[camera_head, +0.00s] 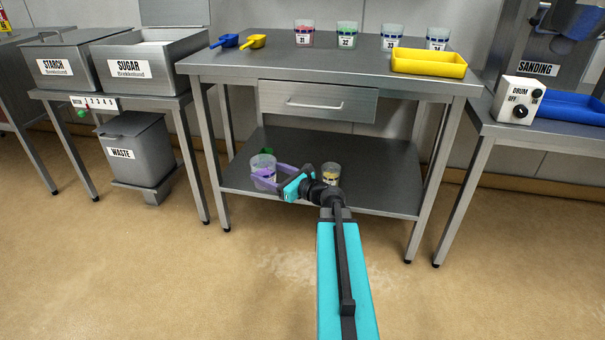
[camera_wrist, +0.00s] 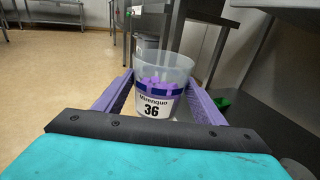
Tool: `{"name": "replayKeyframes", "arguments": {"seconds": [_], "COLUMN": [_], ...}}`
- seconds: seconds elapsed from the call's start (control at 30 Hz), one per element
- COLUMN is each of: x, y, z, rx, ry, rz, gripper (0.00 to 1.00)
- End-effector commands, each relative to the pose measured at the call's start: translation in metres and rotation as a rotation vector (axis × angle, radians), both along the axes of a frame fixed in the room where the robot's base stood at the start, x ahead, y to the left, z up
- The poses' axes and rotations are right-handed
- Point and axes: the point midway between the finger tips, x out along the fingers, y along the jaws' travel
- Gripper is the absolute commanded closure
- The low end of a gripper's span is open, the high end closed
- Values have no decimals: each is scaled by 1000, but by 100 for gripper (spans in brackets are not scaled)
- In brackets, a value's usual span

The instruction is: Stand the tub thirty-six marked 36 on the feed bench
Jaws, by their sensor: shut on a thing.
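The tub marked 36 (camera_wrist: 156,88) is a clear cup with purple pieces inside, a dark blue band and a white label. In the wrist view it stands upright between the purple fingers of my gripper (camera_wrist: 160,98), which is shut on it. In the head view the tub (camera_head: 262,168) is at the left of the bench's lower shelf, with my gripper (camera_head: 266,178) around it from the right. I cannot tell whether its base touches the shelf. The bench with the drawer (camera_head: 345,60) has no visible name sign.
Several tubs, such as tub 32 (camera_head: 347,36), stand along the bench top's back. A blue scoop (camera_head: 225,41), a yellow scoop (camera_head: 253,42) and a yellow tray (camera_head: 428,62) are also on top. Another tub (camera_head: 331,173) and a green thing (camera_head: 267,151) are on the shelf.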

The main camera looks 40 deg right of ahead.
Motion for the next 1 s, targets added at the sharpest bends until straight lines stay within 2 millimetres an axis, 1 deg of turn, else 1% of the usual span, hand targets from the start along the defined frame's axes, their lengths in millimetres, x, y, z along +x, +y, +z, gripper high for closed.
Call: {"name": "replayKeyframes", "arguments": {"seconds": [0.03,0.07,0.1,0.17,0.2,0.27,0.3,0.37,0.4,0.47,0.5,0.57,0.6,0.7,0.8,0.9,1.0], "x": [5,7,10,13,15,17,17,17,16,14,12,8,5,-2,-9,-13,-15], "y": [23,35,52,77,94,119,136,161,178,204,220,245,260,292,314,327,332], "z": [6,8,12,17,20,25,27,32,35,39,41,44,45,49,52,53,53], "rx": [-1,-1,-1,0,-1,-2,-1,0,0,0,0,-1,0,0,0,1,0], "ry": [-1,-1,-1,-2,-2,-2,-1,-1,-1,-2,-2,-1,-1,0,0,-1,-1], "rz": [47,73,110,164,200,256,293,348,387,443,481,535,570,644,697,729,741], "gripper": [64,64,64,64,64,64,64,64,64,64,64,64,64,64,64,64,64]}}
